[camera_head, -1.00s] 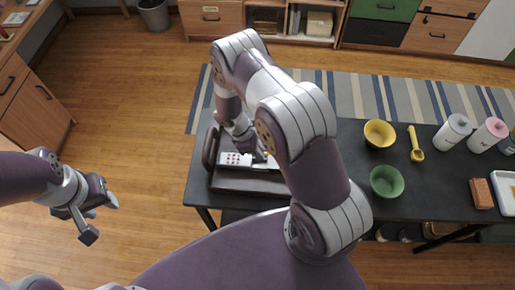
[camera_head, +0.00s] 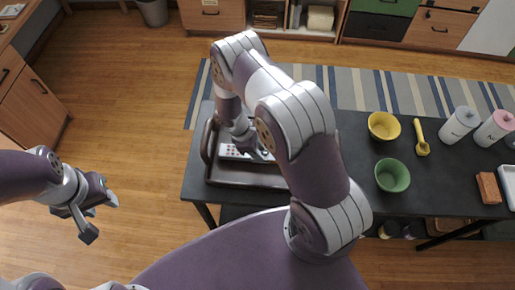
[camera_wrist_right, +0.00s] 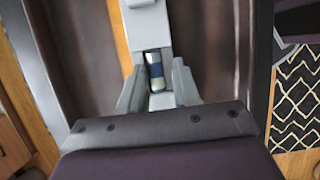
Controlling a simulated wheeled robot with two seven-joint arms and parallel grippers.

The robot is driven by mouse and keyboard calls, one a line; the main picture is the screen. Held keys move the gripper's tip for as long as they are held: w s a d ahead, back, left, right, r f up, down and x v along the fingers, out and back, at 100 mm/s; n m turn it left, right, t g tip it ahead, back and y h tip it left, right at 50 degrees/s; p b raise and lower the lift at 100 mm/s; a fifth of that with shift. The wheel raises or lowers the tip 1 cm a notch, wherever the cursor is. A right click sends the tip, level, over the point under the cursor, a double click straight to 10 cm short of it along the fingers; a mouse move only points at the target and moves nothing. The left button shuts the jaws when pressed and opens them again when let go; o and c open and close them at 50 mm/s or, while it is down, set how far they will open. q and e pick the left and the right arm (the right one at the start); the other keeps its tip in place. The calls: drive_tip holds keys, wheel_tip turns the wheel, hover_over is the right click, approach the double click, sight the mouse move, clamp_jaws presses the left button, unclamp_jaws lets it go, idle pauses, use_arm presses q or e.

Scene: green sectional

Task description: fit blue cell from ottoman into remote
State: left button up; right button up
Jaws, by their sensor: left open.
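In the right wrist view the pale remote (camera_wrist_right: 146,22) runs up from my right gripper (camera_wrist_right: 157,75). A blue cell (camera_wrist_right: 154,66) with a pale band lies in line with the remote's end, between the right fingers. I cannot tell if the fingers press on it or how fully it is seated. In the head view the right fingertips are hard to make out. My left gripper (camera_head: 98,214) is open and empty, off to the left above the floor.
The black table (camera_head: 340,160) bears a yellow bowl (camera_head: 384,126), a green bowl (camera_head: 392,175), a yellow scoop (camera_head: 421,139), a brown block (camera_head: 488,187) and two rolls at right. A striped rug lies behind.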

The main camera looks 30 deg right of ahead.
drive_tip(key=shift+f, duration=0.1)
idle(0.3)
drive_tip(key=b+v, duration=0.1)
drive_tip(key=v, duration=1.1)
drive_tip(key=shift+r, duration=0.45)
